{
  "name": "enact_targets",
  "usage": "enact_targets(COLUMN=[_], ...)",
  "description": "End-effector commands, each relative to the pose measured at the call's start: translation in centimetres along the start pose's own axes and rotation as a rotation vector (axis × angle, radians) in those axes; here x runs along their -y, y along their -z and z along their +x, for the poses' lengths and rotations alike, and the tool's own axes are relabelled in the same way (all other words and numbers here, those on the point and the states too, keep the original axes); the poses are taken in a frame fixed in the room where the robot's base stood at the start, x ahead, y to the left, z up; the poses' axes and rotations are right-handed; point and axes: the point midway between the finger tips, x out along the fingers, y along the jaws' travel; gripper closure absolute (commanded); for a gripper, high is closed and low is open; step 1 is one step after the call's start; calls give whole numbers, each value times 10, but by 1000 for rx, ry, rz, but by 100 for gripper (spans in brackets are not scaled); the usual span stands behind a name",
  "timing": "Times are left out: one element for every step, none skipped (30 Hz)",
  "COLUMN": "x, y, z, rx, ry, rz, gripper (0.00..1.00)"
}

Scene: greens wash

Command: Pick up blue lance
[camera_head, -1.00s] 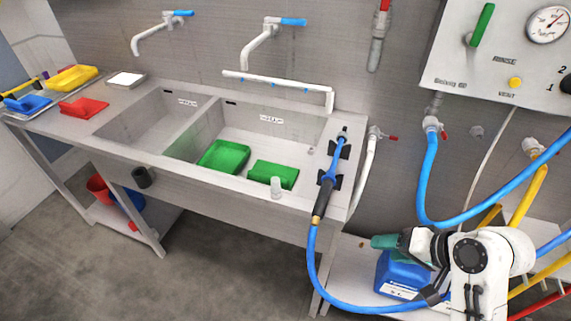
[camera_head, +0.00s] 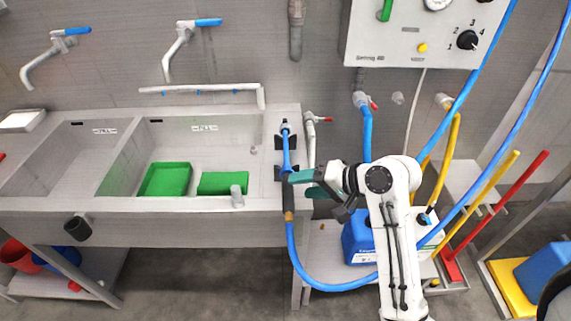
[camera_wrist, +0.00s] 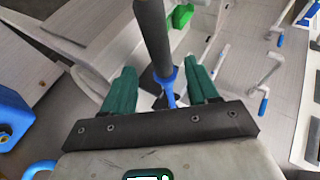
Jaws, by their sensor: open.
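The blue lance (camera_head: 287,152) lies at the right end of the sink bench, on dark holders. Its dark grip (camera_head: 288,205) points to the front, with a blue hose running from it. My gripper (camera_head: 291,177) comes in from the right, its green fingertips overlapping the lance just behind the grip. In the wrist view my gripper (camera_wrist: 161,70) is open, and the lance (camera_wrist: 166,82) and its dark grip (camera_wrist: 153,35) show between the two green fingers. I cannot tell whether the fingers touch it or how deep it sits between them.
Green trays (camera_head: 166,179) lie in the right sink basin, beside a pale standpipe (camera_head: 237,196). A white pipe with a red-handled tap (camera_head: 311,133) stands just right of the lance. A blue canister (camera_head: 357,240) sits below my arm. The blue hose (camera_head: 330,286) loops under it.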

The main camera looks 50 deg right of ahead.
Motion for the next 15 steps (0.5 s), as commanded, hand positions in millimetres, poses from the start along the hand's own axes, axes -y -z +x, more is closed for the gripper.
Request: enact_targets(x=[2,2,2,3,3,3,2,2,2,2,2,2,2,2,2], y=[1,2,3,4,5,5,5,5,5,5,5,5,5,5,5], z=[6,10,16,21,25,31,35,38,42,44,45,47,47,47,47], rx=[3,4,4,3,3,5,4,3,2,2,1,1,1,1,1], ry=[1,1,0,0,0,1,1,0,0,0,0,0,0,0,0], rz=[-1,-1,-1,-1,-1,-1,-1,-1,0,0,0,-1,-1,-1,-1], gripper=[41,41,41,41,41,41,41,41,41,41,41,41,41,41,41])
